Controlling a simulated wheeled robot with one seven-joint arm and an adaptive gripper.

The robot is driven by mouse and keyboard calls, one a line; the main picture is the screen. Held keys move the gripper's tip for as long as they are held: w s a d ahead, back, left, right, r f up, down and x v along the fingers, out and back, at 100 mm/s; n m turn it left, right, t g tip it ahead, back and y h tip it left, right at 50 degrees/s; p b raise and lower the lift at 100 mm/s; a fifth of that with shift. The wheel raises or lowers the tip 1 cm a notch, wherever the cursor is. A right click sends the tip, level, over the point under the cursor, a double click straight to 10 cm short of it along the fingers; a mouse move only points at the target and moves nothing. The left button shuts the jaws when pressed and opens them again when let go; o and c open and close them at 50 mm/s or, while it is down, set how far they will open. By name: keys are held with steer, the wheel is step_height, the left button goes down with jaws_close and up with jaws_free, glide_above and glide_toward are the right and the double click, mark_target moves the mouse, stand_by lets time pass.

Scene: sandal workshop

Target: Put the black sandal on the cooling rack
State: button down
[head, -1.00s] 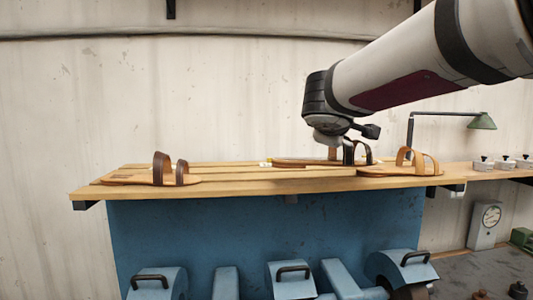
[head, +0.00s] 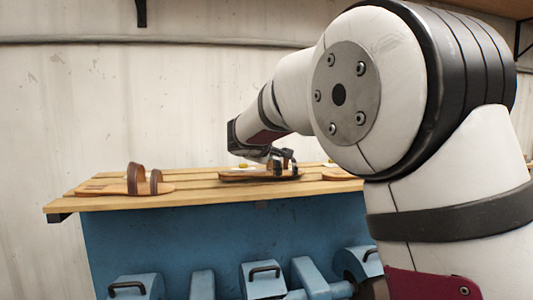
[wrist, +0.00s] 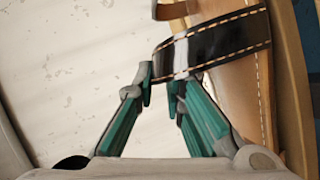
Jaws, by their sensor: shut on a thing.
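The black sandal (head: 255,174), a tan sole with black straps, is at the middle of the slatted wooden rack (head: 205,196) in the head view. I cannot tell whether its sole touches the slats or is just above them. My gripper (head: 272,158) is at its straps, small and partly hidden. In the wrist view, my gripper's teal fingers (wrist: 161,88) are shut on the glossy black strap (wrist: 215,42) with light stitching. The sole (wrist: 245,95) runs along the right side of that view.
A brown-strapped sandal (head: 125,188) lies on the left of the rack. Another tan sole (head: 338,174) shows at the right, mostly hidden by my arm. Bare slats lie between the left and black sandals. Blue machines (head: 137,288) stand below; a wall rises behind.

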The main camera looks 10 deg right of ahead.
steer(key=shift+f, duration=0.4)
steer(key=c, duration=1.7)
jaws_free()
steer(key=shift+f, duration=0.15)
steer(key=shift+o, duration=0.2)
